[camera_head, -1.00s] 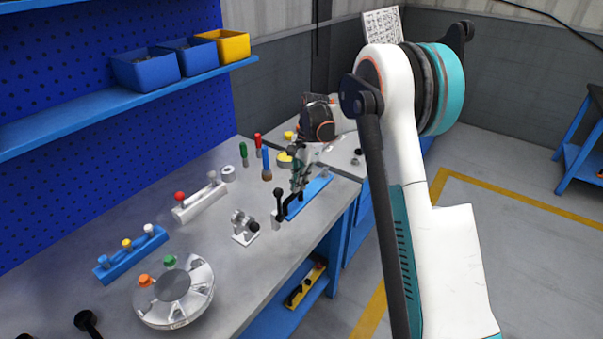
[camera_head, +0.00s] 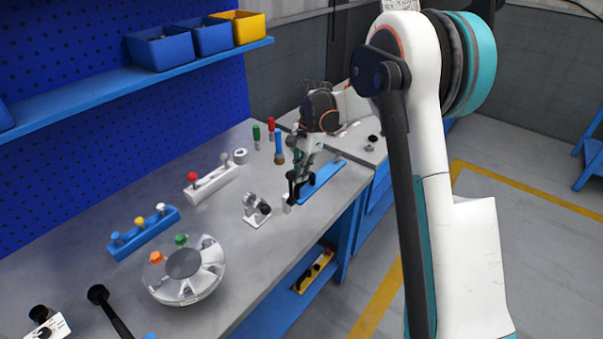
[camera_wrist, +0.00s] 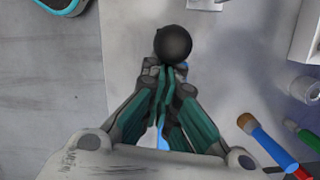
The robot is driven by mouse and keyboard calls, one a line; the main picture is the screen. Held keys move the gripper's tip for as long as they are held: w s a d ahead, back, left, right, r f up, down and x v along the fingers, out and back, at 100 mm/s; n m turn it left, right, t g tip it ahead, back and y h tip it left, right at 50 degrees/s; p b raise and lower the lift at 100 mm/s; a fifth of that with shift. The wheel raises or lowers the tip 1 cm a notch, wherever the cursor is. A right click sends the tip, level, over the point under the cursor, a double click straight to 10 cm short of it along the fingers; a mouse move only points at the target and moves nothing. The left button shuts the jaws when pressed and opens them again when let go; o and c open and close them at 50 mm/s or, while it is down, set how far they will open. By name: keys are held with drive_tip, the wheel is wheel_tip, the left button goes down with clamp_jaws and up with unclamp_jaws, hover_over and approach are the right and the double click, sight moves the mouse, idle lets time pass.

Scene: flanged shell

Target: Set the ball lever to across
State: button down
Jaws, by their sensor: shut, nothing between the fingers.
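A black ball (camera_wrist: 172,44) shows at the tips of my gripper (camera_wrist: 166,72) in the wrist view. The fingers are shut with nothing between them and lie against or just beside the ball; I cannot tell if they touch it. In the head view my gripper (camera_head: 293,192) is low over the near end of a blue bar (camera_head: 325,175) at the bench's right edge. A small pale block (camera_head: 287,205) shows at that end. The lever's stem is mostly hidden by the fingers, so its angle cannot be told.
A silver clamp-like fitting (camera_head: 256,210) stands left of my gripper. A round flanged shell (camera_head: 184,270) sits nearer. Another black ball-ended lever (camera_head: 98,294) is at the front left.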

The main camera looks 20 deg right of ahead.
sight(292, 190)
drive_tip(key=shift+s+a+r, duration=0.1)
drive_tip(key=shift+s+a, duration=0.05)
drive_tip(key=shift+a, duration=0.1)
drive_tip(key=s+a+t+h, duration=0.1)
drive_tip(key=a+h, duration=0.1)
drive_tip(key=s+a+t+h, duration=0.2)
drive_tip(key=shift+r+t+h, duration=0.1)
drive_tip(key=shift+t+h, duration=0.2)
drive_tip(key=shift+h, duration=0.1)
drive_tip(key=s+a+f+t+h+b, duration=0.1)
drive_tip(key=s+a+f+h+b, duration=0.1)
drive_tip(key=s+a+f+b, duration=0.2)
drive_tip(key=shift+a+f+t, duration=0.3)
drive_tip(key=shift+a+f, duration=0.15)
drive_tip(key=shift+a, duration=0.3)
drive_tip(key=shift+s+a+f, duration=0.1)
drive_tip(key=shift+s+f, duration=0.05)
drive_tip(key=shift+s, duration=0.1)
idle(0.5)
